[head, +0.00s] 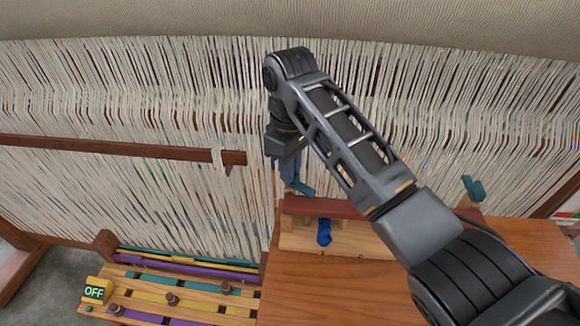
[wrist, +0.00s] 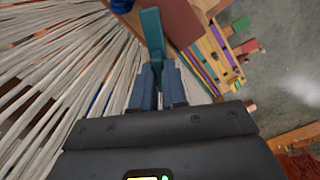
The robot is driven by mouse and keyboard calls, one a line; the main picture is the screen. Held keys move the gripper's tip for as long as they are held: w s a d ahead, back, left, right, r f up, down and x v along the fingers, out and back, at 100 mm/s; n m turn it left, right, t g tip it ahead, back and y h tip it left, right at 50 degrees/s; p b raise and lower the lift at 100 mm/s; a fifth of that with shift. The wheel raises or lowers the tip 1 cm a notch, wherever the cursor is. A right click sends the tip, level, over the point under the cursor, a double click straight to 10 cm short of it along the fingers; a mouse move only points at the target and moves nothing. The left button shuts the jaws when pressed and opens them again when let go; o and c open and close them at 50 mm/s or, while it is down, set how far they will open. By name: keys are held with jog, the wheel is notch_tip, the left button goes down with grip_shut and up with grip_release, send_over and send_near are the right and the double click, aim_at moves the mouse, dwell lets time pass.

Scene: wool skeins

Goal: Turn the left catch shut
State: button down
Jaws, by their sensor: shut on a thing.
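The left catch (head: 300,187) is a teal lever at the left end of a dark red bar (head: 350,208). It also shows in the wrist view (wrist: 153,35), running up from between my fingers. My gripper (head: 289,178) is shut on this catch, and in the wrist view (wrist: 158,85) its two blue-grey fingers close around the lever's near end. The right catch (head: 473,188), also teal, stands up at the bar's right end. My arm hides part of the bar between them.
White warp threads (head: 130,90) hang close behind my gripper. A blue skein (head: 324,232) sits below the bar on a wooden block. A slatted rack (head: 190,298) with pegs and an OFF sign (head: 94,291) is at lower left. The wooden top (head: 330,295) in front is clear.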

jog(key=m, duration=0.5)
jog(key=shift+m, duration=0.4)
dwell(0.4)
jog(key=c, duration=1.2)
grip_release()
jog(key=shift+o, duration=0.2)
jog(key=shift+r, duration=0.15)
notch_tip(320, 180, up, 4)
jog(key=shift+w+f, duration=0.1)
jog(key=shift+w, duration=0.05)
jog(key=shift+r, duration=1.9)
jog(key=shift+s, duration=0.2)
